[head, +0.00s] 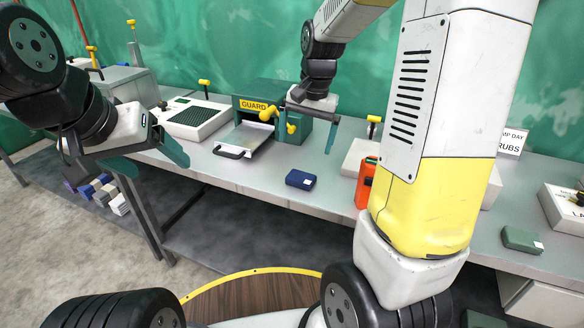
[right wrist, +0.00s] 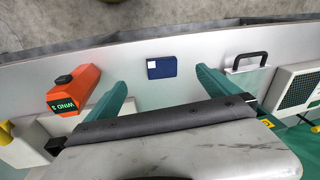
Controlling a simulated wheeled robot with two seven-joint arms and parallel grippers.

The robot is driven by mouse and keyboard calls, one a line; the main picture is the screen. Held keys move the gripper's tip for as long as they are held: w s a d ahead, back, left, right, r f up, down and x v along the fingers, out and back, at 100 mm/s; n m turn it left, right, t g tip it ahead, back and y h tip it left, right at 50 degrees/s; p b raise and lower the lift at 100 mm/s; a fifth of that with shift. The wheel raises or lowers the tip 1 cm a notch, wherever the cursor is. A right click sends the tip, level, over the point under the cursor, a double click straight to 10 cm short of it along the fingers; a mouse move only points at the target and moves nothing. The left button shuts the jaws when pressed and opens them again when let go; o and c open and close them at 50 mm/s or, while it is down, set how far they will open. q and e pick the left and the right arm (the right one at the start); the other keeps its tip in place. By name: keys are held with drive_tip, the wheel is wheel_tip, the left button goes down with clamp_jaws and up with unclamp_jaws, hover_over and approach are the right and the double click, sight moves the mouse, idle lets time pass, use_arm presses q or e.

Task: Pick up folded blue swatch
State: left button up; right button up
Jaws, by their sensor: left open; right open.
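The folded blue swatch (head: 300,181) lies flat on the grey bench near its front edge, with a small white label on one corner. In the right wrist view the swatch (right wrist: 163,70) sits between the lines of the two green fingers, just beyond their tips. My right gripper (head: 308,138) is open and empty, above and behind the swatch in the head view; it also shows in the right wrist view (right wrist: 161,82). My left gripper (head: 132,170) is open and empty at the bench's left front, well away from the swatch.
An orange handheld device (head: 366,184) stands right of the swatch. A green guard box (head: 262,102) with a handled tray (head: 244,139) is behind left. A green folded piece (head: 521,240) lies far right. The bench around the swatch is clear.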

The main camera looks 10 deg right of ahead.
drive_tip(key=m+g+h, duration=0.1)
drive_tip(key=m+g, duration=0.1)
hover_over(301, 176)
drive_tip(key=f, duration=0.5)
drive_tip(key=s+f, duration=0.1)
drive_tip(key=f, duration=0.2)
drive_tip(key=shift+d, duration=0.1)
drive_tip(key=f, duration=0.5)
drive_tip(key=w+f, duration=0.1)
drive_tip(key=f, duration=0.2)
drive_tip(key=c, duration=1.4)
